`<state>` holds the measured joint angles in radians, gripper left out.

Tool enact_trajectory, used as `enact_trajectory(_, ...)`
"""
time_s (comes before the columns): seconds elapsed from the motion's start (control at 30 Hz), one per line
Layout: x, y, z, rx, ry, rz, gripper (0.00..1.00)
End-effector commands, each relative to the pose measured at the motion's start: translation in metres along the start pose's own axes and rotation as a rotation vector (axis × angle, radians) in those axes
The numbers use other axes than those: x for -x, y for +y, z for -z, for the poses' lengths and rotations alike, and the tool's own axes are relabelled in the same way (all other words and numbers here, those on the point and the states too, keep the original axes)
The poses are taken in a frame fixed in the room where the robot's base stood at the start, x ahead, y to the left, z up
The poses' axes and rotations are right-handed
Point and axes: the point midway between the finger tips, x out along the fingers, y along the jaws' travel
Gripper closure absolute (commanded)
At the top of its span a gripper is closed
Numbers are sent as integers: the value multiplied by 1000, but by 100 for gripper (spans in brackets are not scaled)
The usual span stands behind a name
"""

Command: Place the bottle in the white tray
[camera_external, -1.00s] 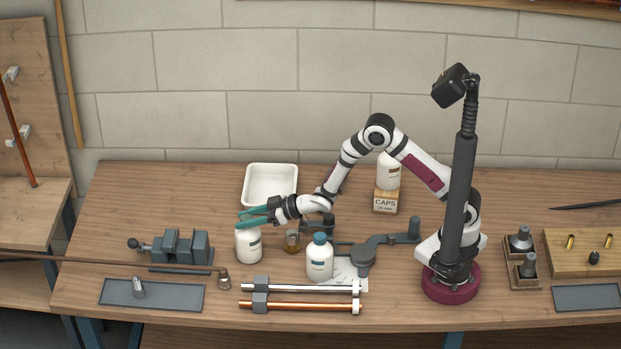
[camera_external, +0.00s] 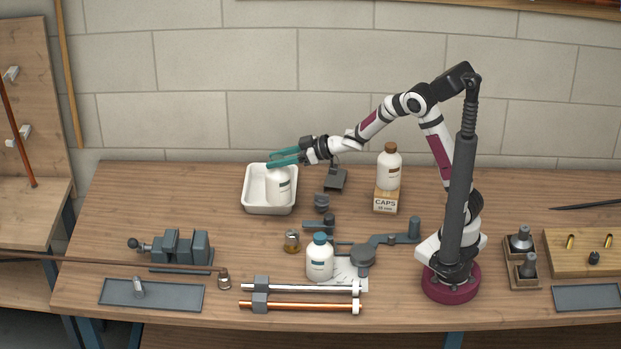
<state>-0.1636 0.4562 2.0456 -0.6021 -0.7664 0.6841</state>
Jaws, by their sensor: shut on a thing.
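The white tray (camera_external: 254,205) lies at the back left of the bench. A white bottle (camera_external: 278,187) with a dark label is upright over or in the tray; whether its base touches the tray floor I cannot tell. My gripper (camera_external: 284,159), with teal fingers, is shut on the top of this bottle, which the fingers hide. A second white bottle with a teal cap (camera_external: 320,258) stands at the front middle.
A small amber jar (camera_external: 291,242) and a grey pipe tool (camera_external: 365,254) are near the teal-capped bottle. A grey vise (camera_external: 181,247) is at left. Two pipes (camera_external: 300,297) lie at the front edge. The bench left of the tray is clear.

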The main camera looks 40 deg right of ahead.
Motion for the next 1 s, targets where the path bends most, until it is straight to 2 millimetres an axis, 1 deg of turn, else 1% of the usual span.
enact_trajectory(0.03, 1, 21, 1, -11, 4, -26, 100)
enact_trajectory(0.17, 8, 84, 1, -42, 5, -101, 100)
enact_trajectory(0.2, 12, 105, 0, -52, 4, -126, 100)
enact_trajectory(0.27, 19, 135, -2, -64, 4, -161, 100)
enact_trajectory(0.3, 24, 152, -4, -72, 3, -183, 100)
enact_trajectory(0.4, 35, 185, -8, -88, -1, -225, 100)
enact_trajectory(0.43, 37, 191, -9, -91, -1, -233, 100)
enact_trajectory(0.5, 39, 200, -11, -95, -3, -245, 100)
enact_trajectory(0.57, 32, 198, -13, -97, -3, -246, 100)
enact_trajectory(0.67, 3, 184, -20, -98, -6, -244, 100)
enact_trajectory(0.7, -10, 176, -23, -98, -6, -243, 100)
enact_trajectory(0.8, -41, 161, -30, -97, -6, -244, 100)
enact_trajectory(0.9, -64, 150, -34, -97, -4, -246, 100)
enact_trajectory(1.0, -75, 145, -37, -97, -3, -247, 100)
